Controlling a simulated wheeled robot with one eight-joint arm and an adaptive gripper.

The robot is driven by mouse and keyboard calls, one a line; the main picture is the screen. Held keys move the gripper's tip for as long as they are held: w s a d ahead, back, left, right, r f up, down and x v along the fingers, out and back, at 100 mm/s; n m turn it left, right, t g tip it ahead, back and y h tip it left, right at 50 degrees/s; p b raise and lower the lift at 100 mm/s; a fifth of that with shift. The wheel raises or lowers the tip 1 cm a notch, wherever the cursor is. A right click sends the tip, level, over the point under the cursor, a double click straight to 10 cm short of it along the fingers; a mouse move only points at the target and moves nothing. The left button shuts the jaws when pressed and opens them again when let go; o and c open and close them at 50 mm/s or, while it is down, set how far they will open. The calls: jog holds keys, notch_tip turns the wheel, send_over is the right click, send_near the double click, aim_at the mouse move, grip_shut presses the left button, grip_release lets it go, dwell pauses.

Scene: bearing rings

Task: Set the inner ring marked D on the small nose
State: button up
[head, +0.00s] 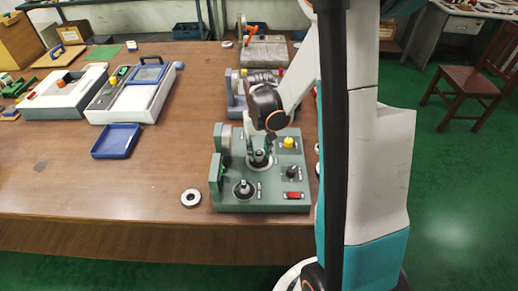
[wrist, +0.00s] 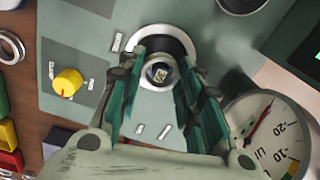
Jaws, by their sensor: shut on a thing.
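My gripper (head: 258,146) points down over the green fixture (head: 228,203), at its far post. In the wrist view my gripper (wrist: 163,64) has its fingers on both sides of a small dark metal piece (wrist: 158,74) with a pale yellow mark; I take it for the inner ring, but cannot read the letter surely. A pale round flange (wrist: 179,37) lies around and below it. The fingers hide how far the piece sits over the post. A second nose (head: 243,188) with a pale flange stands at the fixture's near left.
A loose ring (head: 190,198) lies left of the fixture; another (wrist: 11,46) shows in the wrist view. A dial gauge (wrist: 262,135) stands close beside my fingers. The fixture carries a yellow knob (head: 288,142) and a red switch (head: 293,195). A blue tray (head: 116,141) lies further left.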

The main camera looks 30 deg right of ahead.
jog(key=shift+f+b, duration=0.8)
jog(key=shift+f, duration=0.2)
jog(key=o, duration=1.1)
notch_tip(320, 180, up, 12)
jog(key=shift+r, duration=0.1)
